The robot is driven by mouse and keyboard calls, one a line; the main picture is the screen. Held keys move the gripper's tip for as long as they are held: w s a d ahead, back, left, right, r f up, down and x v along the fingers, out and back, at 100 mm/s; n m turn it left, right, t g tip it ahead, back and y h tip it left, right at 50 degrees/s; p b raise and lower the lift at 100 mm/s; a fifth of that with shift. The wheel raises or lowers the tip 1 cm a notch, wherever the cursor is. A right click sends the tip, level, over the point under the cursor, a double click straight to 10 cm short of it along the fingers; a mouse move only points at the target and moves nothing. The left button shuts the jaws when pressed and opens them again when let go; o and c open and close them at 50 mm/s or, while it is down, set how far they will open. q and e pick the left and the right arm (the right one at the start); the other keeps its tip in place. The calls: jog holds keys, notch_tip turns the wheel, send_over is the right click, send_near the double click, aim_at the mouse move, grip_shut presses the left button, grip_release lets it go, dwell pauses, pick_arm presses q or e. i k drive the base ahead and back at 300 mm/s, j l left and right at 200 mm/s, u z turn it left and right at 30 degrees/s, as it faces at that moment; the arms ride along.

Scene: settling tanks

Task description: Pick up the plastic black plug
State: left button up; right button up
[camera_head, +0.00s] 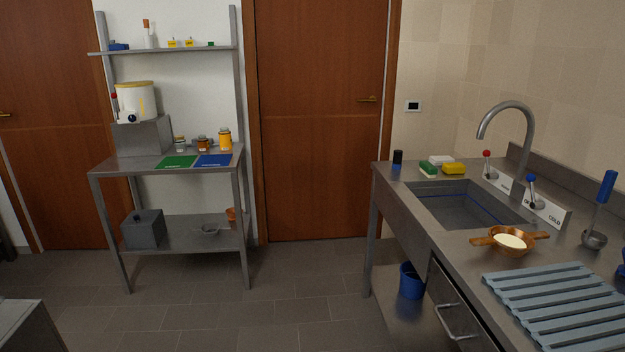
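I cannot make out a plastic black plug for certain. A small upright cylinder, black on top and blue below (397,158), stands at the far left corner of the steel sink counter (393,178); I cannot tell whether it is the plug. The sink basin (460,207) has a blue line along its inside wall, and its near floor is hidden. Neither of my grippers is in view.
Sponges (453,168) lie behind the sink, by the curved faucet (518,106). A blue bucket (411,281) stands below. A steel shelf unit (125,164) stands left. The middle floor is clear.

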aim_at(397, 158)
jog(key=i+j+z, duration=0.35)
jog(key=i+z, duration=0.15)
jog(key=i+j+z, duration=0.5)
jog(key=i+j, duration=0.1)
